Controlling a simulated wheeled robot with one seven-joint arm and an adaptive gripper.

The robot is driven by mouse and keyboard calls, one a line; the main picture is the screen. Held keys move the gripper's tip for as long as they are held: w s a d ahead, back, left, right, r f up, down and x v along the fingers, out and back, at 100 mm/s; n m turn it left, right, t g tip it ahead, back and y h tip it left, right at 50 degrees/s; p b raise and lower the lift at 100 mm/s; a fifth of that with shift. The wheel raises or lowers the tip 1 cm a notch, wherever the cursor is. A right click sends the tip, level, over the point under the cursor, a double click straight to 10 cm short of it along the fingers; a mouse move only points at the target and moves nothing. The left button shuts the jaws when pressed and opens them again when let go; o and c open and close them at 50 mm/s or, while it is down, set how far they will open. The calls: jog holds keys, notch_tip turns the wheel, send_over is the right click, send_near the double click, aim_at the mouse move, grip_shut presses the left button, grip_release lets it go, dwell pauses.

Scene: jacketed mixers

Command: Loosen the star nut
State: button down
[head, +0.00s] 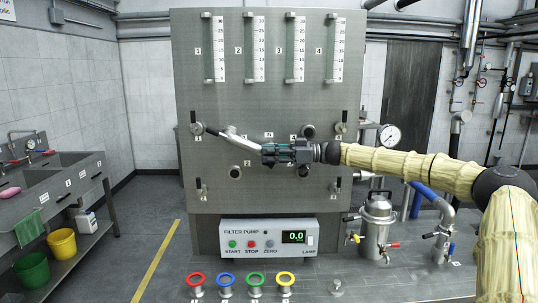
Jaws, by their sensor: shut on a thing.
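My gripper (267,153) is dark and reaches in from the right, in front of the steel panel (215,100). Its fingers point left and are shut on the right end of a silver bar (237,138). The bar slants up to the left and has a dark tip close to a round fitting (197,129) on the panel. I cannot tell whether the bar touches that fitting. I cannot pick out the star nut for certain; several small fittings sit on the panel, and my gripper hides part of it.
A filter pump box (268,238) reading 0.0 stands below. Several coloured rings, among them a red one (196,279), stand in front. A steel vessel (377,222) and a gauge (390,137) are at the right. Sinks (55,180) are at the left, with open floor between.

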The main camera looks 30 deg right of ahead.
jog(key=shift+h, duration=0.3)
jog(key=shift+w+a+g+h, duration=0.1)
jog(key=shift+g+h, duration=0.3)
jog(key=shift+g, duration=0.1)
jog(key=g+h, duration=0.2)
jog(key=h, duration=0.1)
jog(key=shift+w+a, duration=0.2)
jog(key=shift+a, duration=0.1)
jog(key=h, duration=0.1)
jog(key=g+h+p, duration=0.1)
jog(key=g+h, duration=0.1)
jog(key=h, duration=0.1)
jog(key=shift+w+a+f+p, duration=0.15)
jog(key=shift+a+p, duration=0.1)
jog(key=shift+p, duration=0.15)
jog(key=shift+a+f+g+h+p, duration=0.1)
jog(key=shift+f+g+h+p, duration=0.1)
jog(key=shift+g+h+p, duration=0.45)
jog(key=shift+h, duration=0.25)
jog(key=c, duration=1.3)
grip_release()
jog(key=shift+w+f, duration=0.1)
jog(key=shift+c, duration=0.2)
